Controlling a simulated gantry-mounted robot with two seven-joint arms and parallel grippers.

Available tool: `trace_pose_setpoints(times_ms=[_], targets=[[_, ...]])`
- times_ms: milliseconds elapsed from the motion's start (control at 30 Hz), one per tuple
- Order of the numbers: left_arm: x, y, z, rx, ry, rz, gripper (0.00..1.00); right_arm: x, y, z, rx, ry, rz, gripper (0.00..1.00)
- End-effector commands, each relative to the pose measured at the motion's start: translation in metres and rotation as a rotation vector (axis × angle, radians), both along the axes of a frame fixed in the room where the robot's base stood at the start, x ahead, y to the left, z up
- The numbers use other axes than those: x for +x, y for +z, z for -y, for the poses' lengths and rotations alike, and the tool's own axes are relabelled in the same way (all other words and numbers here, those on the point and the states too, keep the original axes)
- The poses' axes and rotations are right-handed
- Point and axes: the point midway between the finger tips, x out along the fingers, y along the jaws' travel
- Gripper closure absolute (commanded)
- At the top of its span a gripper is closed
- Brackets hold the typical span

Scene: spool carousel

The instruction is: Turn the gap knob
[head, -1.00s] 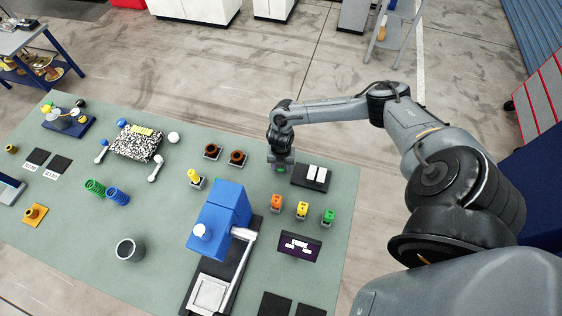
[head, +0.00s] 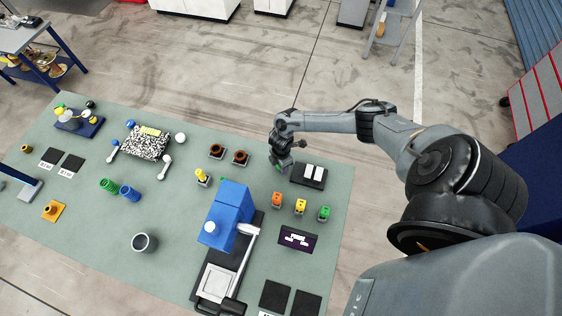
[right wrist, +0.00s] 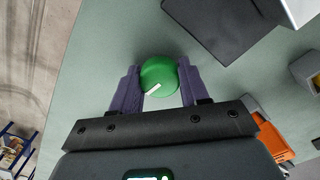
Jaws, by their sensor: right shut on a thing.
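A round green knob (right wrist: 160,72) with a short white mark lies between my right gripper's purple fingers in the right wrist view. The fingers touch it on both sides, and the white mark sits slanted near its lower edge. In the head view my right gripper (head: 281,168) points down at the mat, just left of a dark plate with two white rectangles (head: 310,174). There the wrist and fingers mostly hide the knob. I cannot see its base or any scale around it. My left gripper is not in view.
A tall blue machine (head: 228,212) stands nearer.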

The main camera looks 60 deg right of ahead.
Motion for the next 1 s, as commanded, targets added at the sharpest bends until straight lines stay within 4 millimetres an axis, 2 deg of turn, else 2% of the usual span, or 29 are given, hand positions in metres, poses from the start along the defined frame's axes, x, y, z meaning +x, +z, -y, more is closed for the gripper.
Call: trace_pose_setpoints(times_ms=[100,400,933,967,1000], targets=[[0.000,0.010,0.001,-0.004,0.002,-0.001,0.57,0.000,0.004,-0.001,0.003,-0.074,-0.002,0.86],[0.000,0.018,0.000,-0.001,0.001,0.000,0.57,0.001,0.002,-0.001,0.003,-0.186,-0.001,0.86],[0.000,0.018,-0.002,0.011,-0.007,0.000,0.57,0.001,0.002,-0.001,0.002,-0.208,0.000,0.86],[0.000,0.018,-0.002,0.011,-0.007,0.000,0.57,0.001,0.002,-0.001,0.002,-0.208,0.000,0.52],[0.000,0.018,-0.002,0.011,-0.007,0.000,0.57,0.001,0.002,-0.001,0.002,-0.208,0.000,0.46]])
